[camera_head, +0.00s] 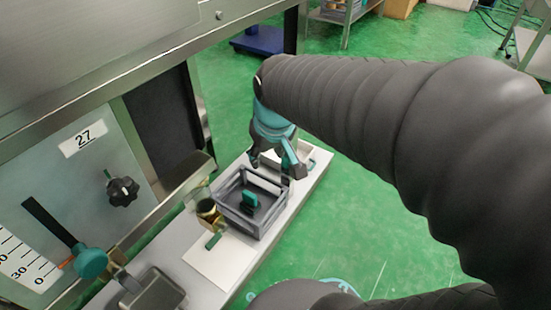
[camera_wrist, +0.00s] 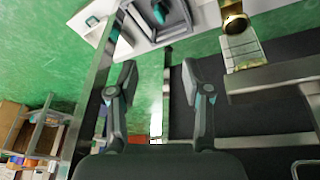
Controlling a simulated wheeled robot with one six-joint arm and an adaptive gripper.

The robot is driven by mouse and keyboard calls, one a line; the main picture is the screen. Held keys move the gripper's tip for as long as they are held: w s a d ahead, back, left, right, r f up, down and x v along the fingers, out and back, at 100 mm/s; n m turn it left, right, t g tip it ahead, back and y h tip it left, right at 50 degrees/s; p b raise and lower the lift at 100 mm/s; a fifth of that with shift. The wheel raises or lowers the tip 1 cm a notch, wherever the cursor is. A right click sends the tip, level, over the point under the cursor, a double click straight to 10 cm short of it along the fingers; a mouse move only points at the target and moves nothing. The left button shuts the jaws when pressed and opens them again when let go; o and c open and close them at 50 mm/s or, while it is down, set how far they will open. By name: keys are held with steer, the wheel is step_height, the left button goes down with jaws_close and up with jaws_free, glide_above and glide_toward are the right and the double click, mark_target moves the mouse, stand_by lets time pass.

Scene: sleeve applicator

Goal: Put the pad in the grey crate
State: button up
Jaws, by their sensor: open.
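The grey crate (camera_head: 262,228) sits on the pale bench, with an open top. A teal pad-like piece (camera_head: 249,200) stands inside it, on its floor. The crate (camera_wrist: 178,28) also shows at the top of the wrist view, with the teal piece (camera_wrist: 160,12) in it. My gripper (camera_head: 277,168) is over the far end of the bench, beyond the crate, with its fingers apart and nothing between them. Its two spread fingers also show in the wrist view (camera_wrist: 158,88). The crate's far side is partly hidden behind my gripper.
A brass cup-like part (camera_head: 207,209) stands left of the crate. A white plate (camera_head: 222,262) with a small green piece (camera_head: 213,241) lies in front of it. The machine's metal panel (camera_head: 90,165) rises at left. Green floor is clear right of the bench.

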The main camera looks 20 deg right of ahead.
steer(key=s+r+m+t, duration=0.1)
steer(key=s+r+m, duration=0.1)
steer(key=s, duration=0.8)
steer(key=shift+s+d+t, duration=0.15)
steer(key=shift+s+t, duration=0.1)
steer(key=shift+t, duration=0.05)
steer(key=shift+r, duration=0.1)
